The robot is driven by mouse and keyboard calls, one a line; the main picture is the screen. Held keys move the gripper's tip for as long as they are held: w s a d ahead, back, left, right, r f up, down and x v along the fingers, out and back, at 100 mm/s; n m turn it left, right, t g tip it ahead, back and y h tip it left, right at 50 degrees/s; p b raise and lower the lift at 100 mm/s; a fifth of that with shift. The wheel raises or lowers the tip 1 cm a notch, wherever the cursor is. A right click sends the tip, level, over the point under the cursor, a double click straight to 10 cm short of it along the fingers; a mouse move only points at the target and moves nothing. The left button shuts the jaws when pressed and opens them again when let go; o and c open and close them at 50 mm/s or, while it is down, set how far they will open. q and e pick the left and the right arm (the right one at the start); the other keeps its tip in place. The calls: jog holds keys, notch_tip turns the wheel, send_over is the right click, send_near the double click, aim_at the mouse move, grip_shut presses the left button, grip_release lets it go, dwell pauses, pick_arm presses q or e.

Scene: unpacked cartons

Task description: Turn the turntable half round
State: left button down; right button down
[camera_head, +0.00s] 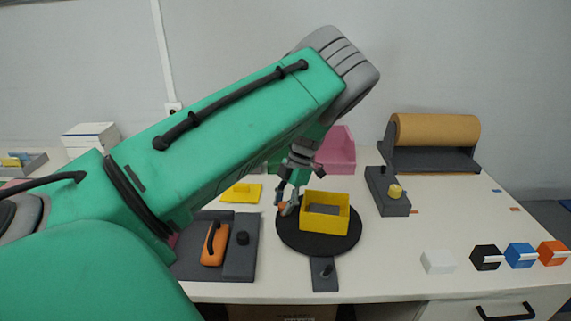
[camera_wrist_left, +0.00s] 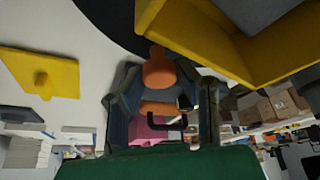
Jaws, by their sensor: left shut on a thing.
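The turntable (camera_head: 312,245) is a black round disc near the middle of the table, with an open yellow box (camera_head: 325,225) standing on it. An orange knob (camera_head: 282,206) shows at the disc's left edge. My left gripper (camera_head: 287,199) reaches down there and is shut on this knob. In the left wrist view the orange knob (camera_wrist_left: 158,72) is between the fingers, with the disc (camera_wrist_left: 105,20) and the yellow box (camera_wrist_left: 230,50) just beyond. My right gripper is not in view.
A grey tab with a black knob (camera_head: 325,274) juts out in front of the disc. A grey block with a yellow knob (camera_head: 388,195) stands to its right, an orange-handled piece (camera_head: 214,245) to its left. White, black, blue and orange blocks (camera_head: 520,256) line the front right.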

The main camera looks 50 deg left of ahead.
pick_arm(q)
jog(key=shift+s+d+f+n+h+p, duration=0.1)
jog(key=shift+s+d+n+h+p, duration=0.25)
jog(key=shift+s+d+n, duration=0.45)
jog(key=shift+w, duration=0.15)
jog(key=c, duration=1.2)
grip_release()
jog(key=shift+w, duration=0.1)
jog(key=shift+a, duration=0.1)
jog(key=shift+w+r, duration=0.1)
jog(key=shift+r, duration=0.2)
jog(key=v, duration=1.1)
jog(key=shift+w+a, duration=0.1)
jog(key=shift+w, duration=0.05)
